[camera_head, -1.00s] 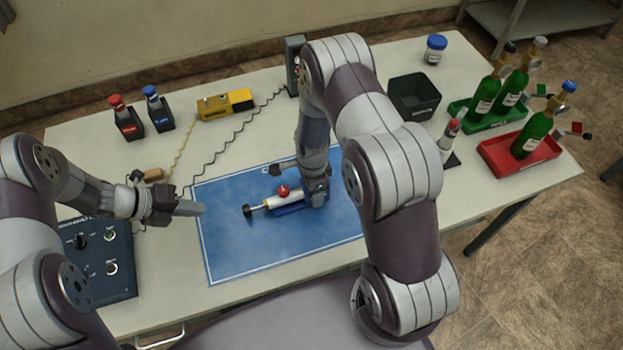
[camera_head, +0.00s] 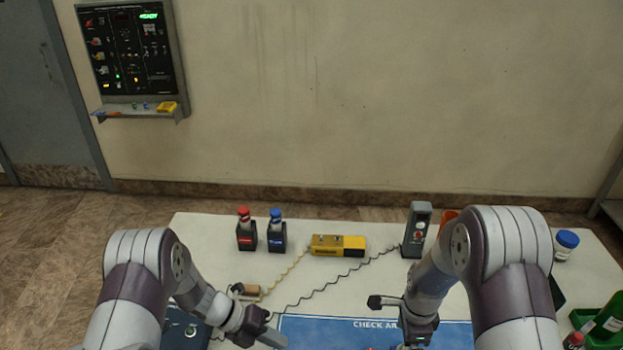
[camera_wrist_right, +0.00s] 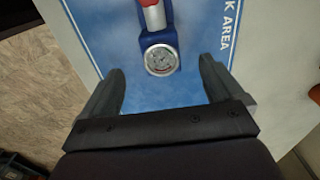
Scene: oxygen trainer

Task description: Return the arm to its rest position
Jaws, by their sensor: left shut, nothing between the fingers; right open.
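My left gripper (camera_head: 278,340) is at the lower middle of the head view, by the left edge of the blue mat. It is shut and empty. My right gripper (camera_head: 384,302) is over the mat, partly hidden by its own wrist; in the right wrist view its fingers (camera_wrist_right: 163,78) are spread apart. A device with a round gauge (camera_wrist_right: 160,60) and a red and white tube lies on the blue mat (camera_wrist_right: 100,25), framed between the fingertips. I cannot tell how much height separates them.
On the table (camera_head: 200,222) stand a red-capped bottle (camera_head: 245,232), a blue-capped bottle (camera_head: 276,232), a yellow box (camera_head: 339,245) with coiled cords and a grey upright unit (camera_head: 417,230). A blue-lidded jar (camera_head: 565,244) and green tray (camera_head: 583,318) are at right. A panel (camera_head: 128,48) hangs on the wall.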

